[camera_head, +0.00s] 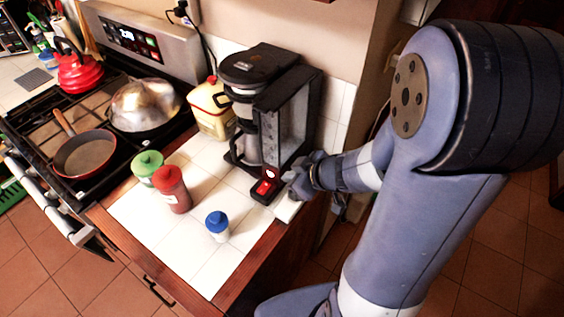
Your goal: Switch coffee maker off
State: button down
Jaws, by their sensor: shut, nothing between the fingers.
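The coffee maker (286,108) is black and stands upright on the white tiled counter, against the wall. A glass and metal carafe (246,140) sits in its left side. A red switch (265,187) shows on the low front part of its base; I cannot tell its position or whether it is lit. My gripper (291,182) is shut and empty, just right of the red switch at the counter's right edge. Its tips are close to the switch; I cannot tell whether they touch it.
A green-lidded jar (148,168), a red bottle (173,190) and a blue-capped bottle (218,226) stand on the counter (190,255). A yellowish container (211,110) is left of the coffee maker. The stove (75,128) at left holds pans and a red kettle (78,72).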

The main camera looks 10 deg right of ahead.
jog(key=shift+w, duration=0.1)
dwell(0.5)
jog(key=b, duration=0.3)
send_over(265, 185)
jog(key=s+d, duration=0.2)
jog(key=s, duration=0.1)
jog(key=f, duration=0.7)
jog(key=shift+w+a+f, duration=0.2)
jog(key=shift+a+f, duration=0.05)
notch_tip(265, 185, down, 2)
jog(key=shift+w+d+f+b, duration=0.1)
jog(key=shift+d+f+b, duration=0.1)
jog(key=shift+b, duration=0.5)
jog(key=shift+f, duration=0.55)
